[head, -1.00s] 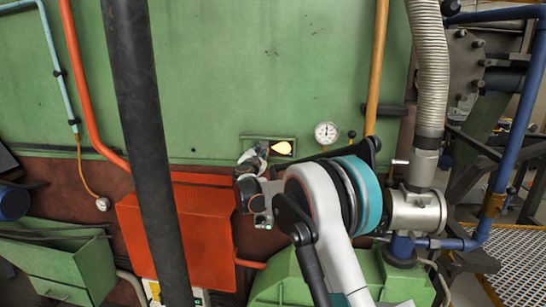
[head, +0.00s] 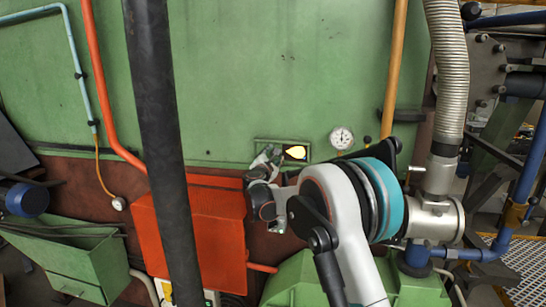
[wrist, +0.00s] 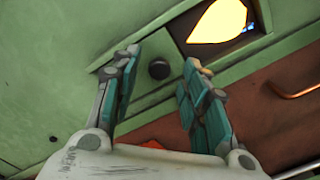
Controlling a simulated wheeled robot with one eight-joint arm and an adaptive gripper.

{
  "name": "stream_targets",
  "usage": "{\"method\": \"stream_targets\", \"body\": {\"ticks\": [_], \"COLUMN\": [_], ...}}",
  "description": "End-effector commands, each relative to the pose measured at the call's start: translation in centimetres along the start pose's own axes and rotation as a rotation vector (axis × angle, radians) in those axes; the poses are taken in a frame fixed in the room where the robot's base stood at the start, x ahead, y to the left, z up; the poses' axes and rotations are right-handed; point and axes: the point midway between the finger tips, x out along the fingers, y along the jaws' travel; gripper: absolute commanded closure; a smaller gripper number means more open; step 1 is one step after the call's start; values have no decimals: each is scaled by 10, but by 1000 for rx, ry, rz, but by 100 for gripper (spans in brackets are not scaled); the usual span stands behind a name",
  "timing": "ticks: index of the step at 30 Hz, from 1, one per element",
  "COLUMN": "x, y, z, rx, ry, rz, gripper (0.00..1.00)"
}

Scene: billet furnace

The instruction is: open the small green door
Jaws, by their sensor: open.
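The small green door (wrist: 140,76) is a flat panel with a round dark knob (wrist: 158,70), set in a green frame in the furnace wall. Just right of it, the opening (wrist: 217,22) glows yellow; it also shows in the head view (head: 296,153). My gripper (wrist: 162,62) is open, with one finger on each side of the knob in the wrist view. I cannot tell whether either finger touches the knob. In the head view my gripper (head: 268,157) is at the left part of the frame and hides most of the door.
A round gauge (head: 342,137) is on the wall right of the opening. An orange box (head: 215,235) stands below and left. A dark vertical column crosses the left of the head view. A yellow pipe (head: 394,65) and a ribbed hose (head: 446,80) run down at the right.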

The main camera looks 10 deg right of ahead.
Motion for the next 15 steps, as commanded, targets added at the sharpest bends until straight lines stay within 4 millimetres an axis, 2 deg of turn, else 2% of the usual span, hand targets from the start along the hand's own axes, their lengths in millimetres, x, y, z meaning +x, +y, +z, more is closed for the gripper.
{"method": "stream_targets", "body": {"ticks": [9, 15], "x": [-66, -92], "y": [0, 0], "z": [0, 0], "rx": [0, 0], "ry": [2, 1], "rz": [1, 1], "gripper": [59, 59]}}
